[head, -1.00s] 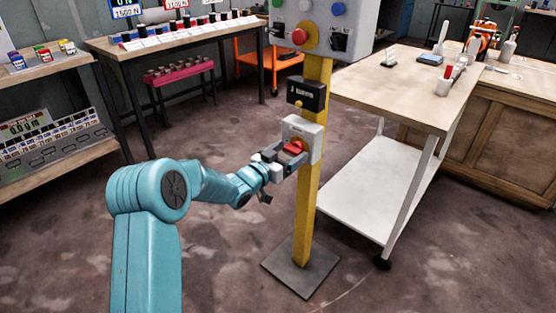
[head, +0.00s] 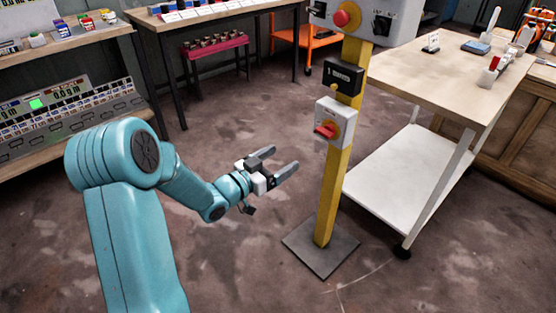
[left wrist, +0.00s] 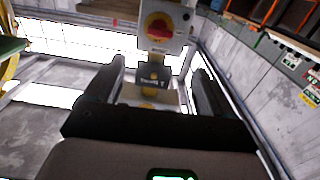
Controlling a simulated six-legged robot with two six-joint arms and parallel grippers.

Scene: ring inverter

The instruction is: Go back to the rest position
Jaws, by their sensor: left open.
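My left gripper (head: 286,160) is open and empty in the head view. It is to the left of the yellow post (head: 335,190), with clear air between. A pale switch box (head: 336,112) with a red knob (head: 326,130) is fixed on the post. A black label box (head: 344,77) sits above it. In the left wrist view the open fingers (left wrist: 157,70) frame a black label box (left wrist: 152,75). My right gripper is not in view.
A white-shelved cart (head: 400,185) with a wooden top stands right of the post. The post's grey base plate (head: 320,248) lies on the floor. A shelf unit (head: 60,65) stands at the left. The floor between shelf and post is open.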

